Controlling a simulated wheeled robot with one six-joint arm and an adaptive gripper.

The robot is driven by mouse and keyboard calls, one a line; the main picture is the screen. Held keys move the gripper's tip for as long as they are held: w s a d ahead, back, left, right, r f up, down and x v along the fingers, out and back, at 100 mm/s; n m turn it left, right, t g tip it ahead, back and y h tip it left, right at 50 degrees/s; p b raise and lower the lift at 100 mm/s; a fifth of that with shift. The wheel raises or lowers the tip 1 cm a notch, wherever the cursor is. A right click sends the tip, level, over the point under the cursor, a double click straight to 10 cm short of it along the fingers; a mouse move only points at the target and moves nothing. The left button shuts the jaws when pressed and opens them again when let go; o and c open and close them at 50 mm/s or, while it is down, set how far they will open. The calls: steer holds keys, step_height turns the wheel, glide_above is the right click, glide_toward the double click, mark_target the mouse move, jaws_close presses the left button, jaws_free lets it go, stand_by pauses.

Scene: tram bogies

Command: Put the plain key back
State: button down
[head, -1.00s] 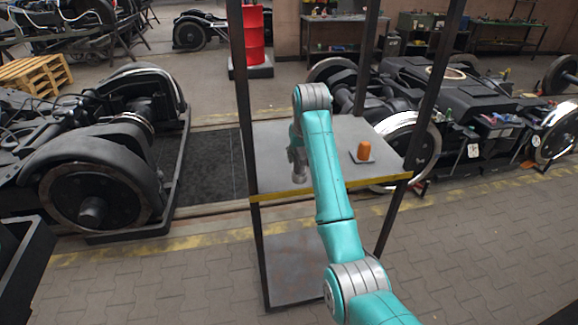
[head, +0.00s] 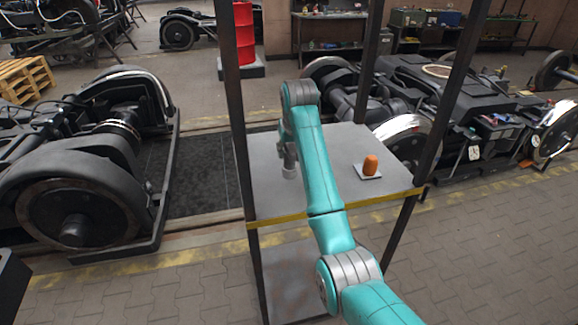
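I cannot make out a plain key in the head view. An orange rounded block (head: 371,165) stands on a small light plate (head: 367,176) at the right of the grey shelf top (head: 268,196). My teal arm reaches over the shelf, and its grey wrist end (head: 289,172) is over the left part of the shelf, left of the orange block and apart from it. The gripper's fingers cannot be made out, so its opening and anything in it are hidden.
Dark posts (head: 243,130) frame the shelf, with a yellow strip (head: 375,202) along its front edge. A lower shelf (head: 290,285) lies below. Bogies stand left (head: 90,165) and right (head: 435,90). A red drum (head: 245,35) stands behind. The paved floor in front right is clear.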

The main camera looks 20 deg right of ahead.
mark_target(289, 164)
steer(key=shift+f, duration=2.5)
steer(key=shift+f, duration=0.15)
steer(key=c, duration=0.7)
jaws_free()
steer(key=shift+o, duration=0.2)
